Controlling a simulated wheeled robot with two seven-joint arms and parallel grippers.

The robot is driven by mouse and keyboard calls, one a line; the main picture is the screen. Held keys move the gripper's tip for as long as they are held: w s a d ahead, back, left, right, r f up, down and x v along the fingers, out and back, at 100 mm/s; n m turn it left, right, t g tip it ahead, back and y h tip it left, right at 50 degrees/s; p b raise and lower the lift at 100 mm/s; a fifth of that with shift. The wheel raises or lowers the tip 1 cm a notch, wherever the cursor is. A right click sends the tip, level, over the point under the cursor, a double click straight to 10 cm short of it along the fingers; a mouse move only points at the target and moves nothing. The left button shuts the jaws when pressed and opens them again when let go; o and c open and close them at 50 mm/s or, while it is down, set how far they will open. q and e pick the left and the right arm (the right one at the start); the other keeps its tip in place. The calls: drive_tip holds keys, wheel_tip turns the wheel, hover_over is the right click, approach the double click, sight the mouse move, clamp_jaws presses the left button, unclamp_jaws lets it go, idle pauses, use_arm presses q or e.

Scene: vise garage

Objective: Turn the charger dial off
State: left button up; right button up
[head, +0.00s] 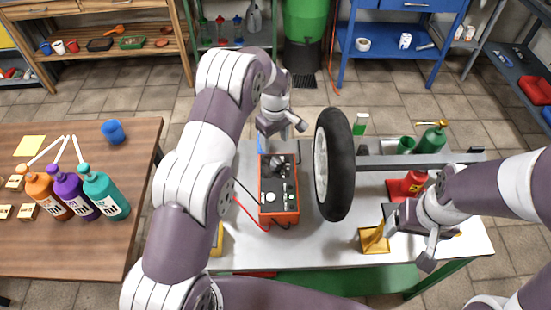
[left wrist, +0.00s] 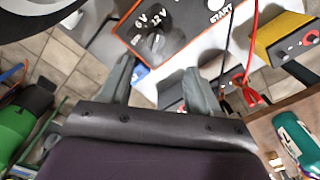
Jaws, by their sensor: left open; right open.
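The charger (head: 278,205) is an orange box with a black front panel on the white workbench. In the left wrist view the panel (left wrist: 182,22) fills the top, with "6 V", "12 V" and "START" markings. My left gripper (head: 282,127) is open and empty, just beyond the charger's far end; its fingers (left wrist: 158,85) point toward the panel without visible contact. My right gripper (head: 425,245) is open and empty over the bench's right part.
An upright wheel (head: 334,165) stands close to the charger's right. Red and black cables (head: 245,208) run from its left side. Bottles (head: 105,195) stand on a wooden table.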

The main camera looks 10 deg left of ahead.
sight(275, 161)
use_arm(q)
drive_tip(key=f, duration=0.3)
drive_tip(key=f+p, duration=0.1)
drive_tip(key=f, duration=0.2)
drive_tip(key=w+f+p, duration=0.1)
drive_tip(key=f, duration=0.3)
drive_tip(key=shift+s+f, duration=0.2)
drive_tip(key=shift+f, duration=0.3)
drive_tip(key=shift+w+f, duration=0.2)
drive_tip(key=c, duration=1)
use_arm(e)
drive_tip(key=shift+w+r, duration=0.3)
drive_tip(key=shift+r, duration=0.25)
drive_tip(key=shift+w+r, duration=0.3)
drive_tip(key=shift+r, duration=0.25)
drive_tip(key=shift+f, duration=0.1)
